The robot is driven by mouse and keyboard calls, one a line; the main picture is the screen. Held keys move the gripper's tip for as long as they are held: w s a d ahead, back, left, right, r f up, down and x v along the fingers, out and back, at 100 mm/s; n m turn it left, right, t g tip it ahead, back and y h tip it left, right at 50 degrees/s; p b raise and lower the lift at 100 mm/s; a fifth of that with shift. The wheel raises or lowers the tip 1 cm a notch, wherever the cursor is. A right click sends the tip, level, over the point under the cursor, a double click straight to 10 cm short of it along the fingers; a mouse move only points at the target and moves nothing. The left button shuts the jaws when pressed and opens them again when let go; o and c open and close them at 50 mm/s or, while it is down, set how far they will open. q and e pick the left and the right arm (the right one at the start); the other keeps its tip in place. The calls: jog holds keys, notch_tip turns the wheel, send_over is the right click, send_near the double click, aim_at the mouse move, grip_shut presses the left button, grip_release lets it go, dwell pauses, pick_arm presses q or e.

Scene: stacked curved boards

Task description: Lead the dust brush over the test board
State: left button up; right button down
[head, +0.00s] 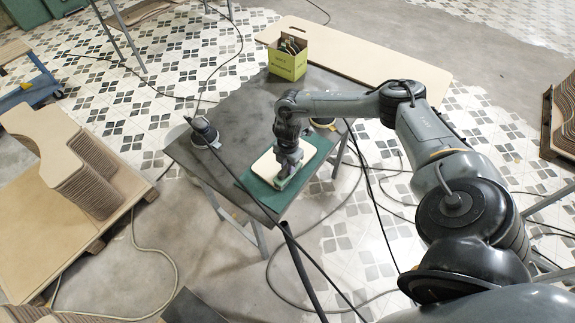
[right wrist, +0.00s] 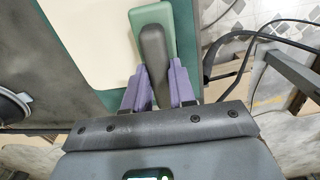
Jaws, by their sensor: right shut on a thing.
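The cream test board (head: 262,170) lies on a dark green mat (head: 318,150) on the grey worktable. It also shows in the right wrist view (right wrist: 95,40). My right gripper (head: 288,166) points down at the board. In the right wrist view its purple fingers (right wrist: 160,88) are shut on the dark handle of the dust brush (right wrist: 152,50), which has a green body. The brush overlaps the board's right edge in that view; its bristles are hidden, so I cannot tell if they touch. My left gripper is not in view.
A sander (head: 204,132) stands on the table's left side, and another (head: 322,122) is partly behind my right arm. A yellow-green box (head: 288,60) of tools stands at the table's back. Cables hang around the table. Stacked curved boards (head: 85,175) stand at the left.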

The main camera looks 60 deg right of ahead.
jog(key=shift+d, duration=0.15)
jog(key=shift+s+d+f, duration=0.1)
jog(key=shift+s+d, duration=0.05)
jog(key=shift+d, duration=0.55)
jog(key=shift+s+d+f, duration=0.1)
jog(key=shift+s+d, duration=0.05)
jog(key=shift+d, duration=0.55)
jog(key=shift+d, duration=0.1)
jog(key=shift+s+d, duration=0.1)
jog(key=shift+d, duration=0.05)
jog(key=shift+s+d+r+b, duration=0.1)
jog(key=shift+s+d+b, duration=0.05)
jog(key=shift+d, duration=0.5)
jog(key=shift+s+d+r+b, duration=0.1)
jog(key=shift+s+d+b, duration=0.05)
jog(key=shift+d, duration=0.5)
jog(key=shift+d+f, duration=0.1)
jog(key=shift+d, duration=0.05)
jog(key=shift+s+d+f+b, duration=0.15)
jog(key=shift+d+b, duration=0.1)
jog(key=shift+d, duration=0.45)
jog(key=shift+s+d+r+b, duration=0.1)
jog(key=shift+s+d+b, duration=0.1)
jog(key=shift+d, duration=0.5)
jog(key=shift+d+f, duration=0.1)
